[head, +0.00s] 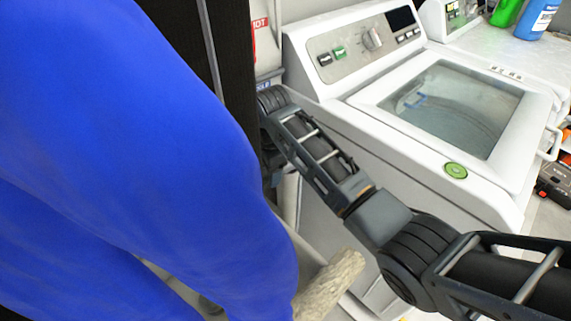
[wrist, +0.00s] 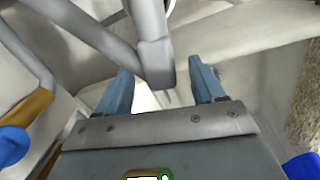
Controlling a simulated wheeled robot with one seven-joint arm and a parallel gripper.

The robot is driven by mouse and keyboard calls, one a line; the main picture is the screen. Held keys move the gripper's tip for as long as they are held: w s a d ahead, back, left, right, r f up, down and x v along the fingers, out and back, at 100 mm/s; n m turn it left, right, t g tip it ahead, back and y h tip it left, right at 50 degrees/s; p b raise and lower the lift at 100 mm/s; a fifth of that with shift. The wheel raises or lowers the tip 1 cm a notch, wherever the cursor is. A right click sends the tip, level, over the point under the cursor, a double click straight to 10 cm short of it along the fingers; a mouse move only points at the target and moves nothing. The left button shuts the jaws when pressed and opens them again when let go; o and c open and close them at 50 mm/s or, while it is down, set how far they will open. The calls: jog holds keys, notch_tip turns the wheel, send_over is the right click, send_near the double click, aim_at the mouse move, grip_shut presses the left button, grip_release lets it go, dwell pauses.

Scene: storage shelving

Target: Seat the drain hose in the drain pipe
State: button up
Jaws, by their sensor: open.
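In the wrist view my gripper (wrist: 160,68) is open, with its two blue-grey fingers apart. A grey, hose-like piece (wrist: 151,28), which looks like the drain hose, comes down from the top edge. Its blunt lower end lies between the fingers in the picture; I cannot tell whether either finger touches it. Another grey tube (wrist: 85,28) slants in from the upper left and meets it. I cannot tell for sure which part is the drain pipe. In the head view my gripper is hidden, with my arm reaching into the gap beside the washing machine (head: 335,135).
A large blue cloth-like shape (head: 130,150) fills the left of the head view. A dark upright panel (head: 235,45) borders the gap. A rough beige roll (head: 330,285) lies low in front. Bottles (head: 537,18) stand at the upper right. The washer's lid is closed.

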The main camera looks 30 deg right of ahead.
jog(key=shift+w+f, duration=0.15)
jog(key=shift+f, duration=0.65)
jog(key=shift+c, duration=0.2)
jog(key=c, duration=1.1)
jog(key=shift+r, duration=0.15)
